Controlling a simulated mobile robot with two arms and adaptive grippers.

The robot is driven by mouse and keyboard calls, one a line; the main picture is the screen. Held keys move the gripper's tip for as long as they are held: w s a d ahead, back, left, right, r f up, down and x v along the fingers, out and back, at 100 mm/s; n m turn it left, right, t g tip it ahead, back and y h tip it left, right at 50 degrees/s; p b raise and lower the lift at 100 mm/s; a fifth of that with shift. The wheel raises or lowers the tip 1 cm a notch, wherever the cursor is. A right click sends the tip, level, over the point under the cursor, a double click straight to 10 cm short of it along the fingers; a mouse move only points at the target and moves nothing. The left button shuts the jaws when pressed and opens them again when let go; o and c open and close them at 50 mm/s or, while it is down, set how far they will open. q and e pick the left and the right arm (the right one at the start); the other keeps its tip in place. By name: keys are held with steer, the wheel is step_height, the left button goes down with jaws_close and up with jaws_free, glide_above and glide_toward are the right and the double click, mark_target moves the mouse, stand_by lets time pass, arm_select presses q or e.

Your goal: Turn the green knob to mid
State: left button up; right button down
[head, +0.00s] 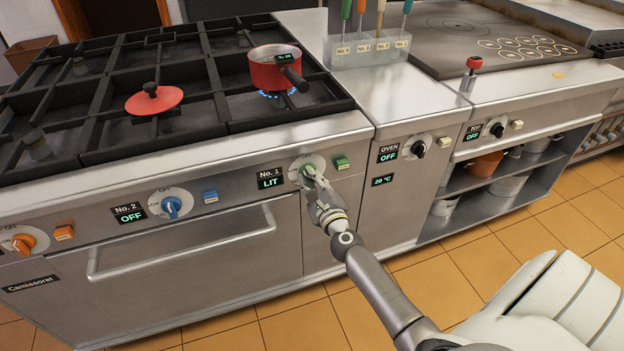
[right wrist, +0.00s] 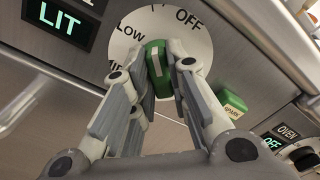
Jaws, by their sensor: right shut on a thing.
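The green knob (right wrist: 158,68) sits on a white dial on the stove front and shows between my fingers in the right wrist view. The dial (right wrist: 128,33) bears OFF and LOW and a partly hidden lower mark. The knob's white line points up, roughly between LOW and OFF in the picture. In the head view the green knob (head: 309,168) is beside the No. 1 display (head: 270,178), which reads LIT. My right gripper (head: 313,178) is shut on the knob, one finger on each side; it fills the right wrist view (right wrist: 160,85). My left gripper is not in view.
A red saucepan (head: 272,72) stands over a blue flame on the burner. A green spark button (head: 342,162) is just right of the dial. Blue (head: 171,206) and orange (head: 23,244) knobs lie to the left, above the oven handle (head: 180,242).

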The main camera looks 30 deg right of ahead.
steer(key=shift+f+n+p, duration=0.15)
steer(key=shift+n+p, duration=1.05)
steer(key=shift+n, duration=2.55)
steer(key=shift+f+n+p, duration=0.15)
steer(key=shift+n+p, duration=1.05)
steer(key=shift+n, duration=2.55)
steer(key=c, duration=1.4)
jaws_free()
steer(key=shift+s, duration=0.1)
steer(key=v, duration=1.2)
steer(key=shift+a, duration=0.1)
